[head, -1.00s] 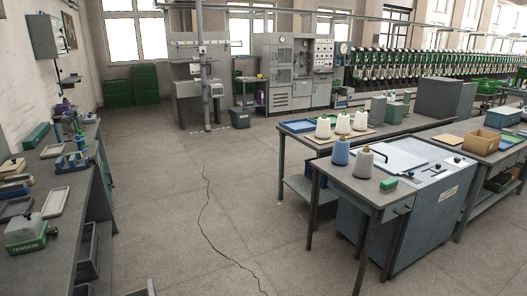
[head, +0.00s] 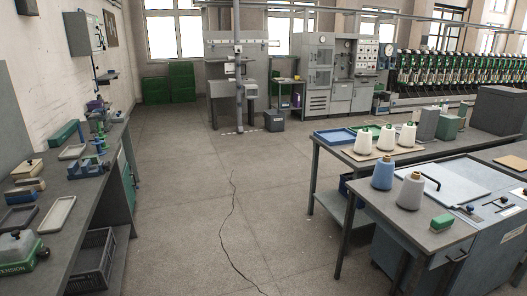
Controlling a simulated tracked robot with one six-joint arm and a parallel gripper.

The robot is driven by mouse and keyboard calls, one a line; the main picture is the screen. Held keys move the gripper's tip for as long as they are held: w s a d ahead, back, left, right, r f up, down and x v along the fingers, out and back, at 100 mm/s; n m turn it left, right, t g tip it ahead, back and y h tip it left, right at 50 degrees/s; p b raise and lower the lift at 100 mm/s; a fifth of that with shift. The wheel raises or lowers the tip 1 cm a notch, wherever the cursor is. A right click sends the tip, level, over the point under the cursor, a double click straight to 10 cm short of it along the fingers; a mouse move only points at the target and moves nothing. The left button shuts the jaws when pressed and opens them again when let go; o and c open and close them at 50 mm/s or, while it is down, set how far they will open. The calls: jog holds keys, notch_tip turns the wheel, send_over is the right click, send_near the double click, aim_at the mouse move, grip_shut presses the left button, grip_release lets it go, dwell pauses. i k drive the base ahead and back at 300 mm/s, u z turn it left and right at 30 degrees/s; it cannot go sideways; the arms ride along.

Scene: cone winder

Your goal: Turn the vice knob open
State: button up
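A small blue device that looks like the vice (head: 88,167) sits on the left workbench (head: 99,197), near its middle. Its knob is too small to make out, so I cannot tell how it is turned. Behind it stands a taller blue and green piece (head: 98,138), whose kind I cannot tell. My gripper is not in view.
Grey trays (head: 57,214) and a green-based unit (head: 20,252) lie on the near left bench. A dark crate (head: 93,262) sits underneath. Tables with yarn cones (head: 410,190) stand at right. The cracked floor (head: 205,215) between is clear.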

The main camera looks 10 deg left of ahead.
aim_at(107, 166)
jog(key=u, duration=0.35)
jog(key=i, duration=1.5)
jog(key=u, duration=0.6)
jog(key=i, duration=0.75)
jog(key=u, duration=0.75)
jog(key=i, duration=0.55)
jog(key=u, duration=1)
jog(key=i, duration=0.85)
jog(key=u, duration=0.65)
